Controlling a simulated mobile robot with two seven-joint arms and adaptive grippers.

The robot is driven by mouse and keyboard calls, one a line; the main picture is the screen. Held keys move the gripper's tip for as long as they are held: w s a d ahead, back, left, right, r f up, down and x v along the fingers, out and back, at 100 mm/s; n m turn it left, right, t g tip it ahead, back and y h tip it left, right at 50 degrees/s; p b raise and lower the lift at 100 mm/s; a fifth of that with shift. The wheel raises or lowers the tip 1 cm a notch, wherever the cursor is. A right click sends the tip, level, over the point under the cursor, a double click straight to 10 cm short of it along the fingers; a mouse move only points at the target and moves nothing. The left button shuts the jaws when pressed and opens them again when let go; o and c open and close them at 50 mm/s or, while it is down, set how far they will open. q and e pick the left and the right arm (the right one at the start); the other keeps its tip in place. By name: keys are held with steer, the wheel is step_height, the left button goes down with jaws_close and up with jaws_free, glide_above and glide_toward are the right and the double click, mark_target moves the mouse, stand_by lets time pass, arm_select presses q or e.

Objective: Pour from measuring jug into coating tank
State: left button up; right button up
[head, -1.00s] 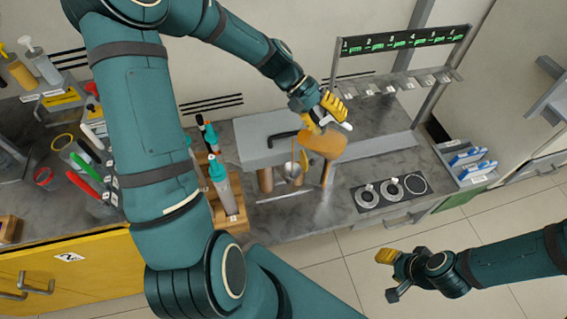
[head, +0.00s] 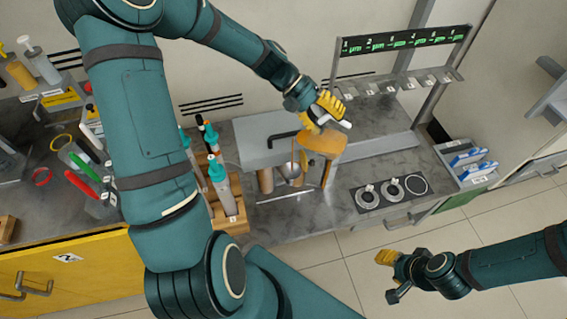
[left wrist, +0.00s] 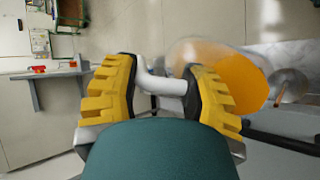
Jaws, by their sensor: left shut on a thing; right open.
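The measuring jug (head: 324,146) is clear with orange liquid. It hangs tilted above the grey bench in the head view, and also shows in the left wrist view (left wrist: 243,82). My left gripper (head: 328,108) is shut on its white handle (left wrist: 163,82). Below and left of the jug, a round metal vessel (head: 289,172) sits between brown upright pieces; it may belong to the coating tank, but I cannot tell. A thin orange line stands above it. Whether liquid leaves the jug is unclear. My right gripper (head: 390,275) is open and empty, away from the bench.
A grey box (head: 258,135) with a black bar is left of the jug. A wooden rack (head: 228,222) with teal-topped tools stands further left. A numbered rack (head: 405,80) rises behind right. A black plate with round spots (head: 391,192) lies front right, beside blue packs (head: 468,158).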

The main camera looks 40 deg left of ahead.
arm_select(q)
steer(key=shift+s+a+r+h+b, duration=0.1)
steer(key=shift+s+a+h+b, duration=0.05)
steer(key=shift+a+h+b, duration=0.3)
stand_by(0.6)
steer(key=shift+s+a+r+t+h+b, duration=0.2)
steer(key=shift+a+t+h+b, duration=0.1)
steer(key=shift+h, duration=0.25)
stand_by(2.6)
steer(key=shift+w+d+y+p, duration=0.35)
steer(key=shift+d+y+p, duration=0.45)
steer(key=shift+p, duration=0.25)
steer(key=shift+w+d+f+g+y, duration=0.1)
steer(key=shift+d+f+g+y, duration=0.05)
steer(key=shift+f+g+y, duration=0.2)
steer(key=shift+f, duration=0.1)
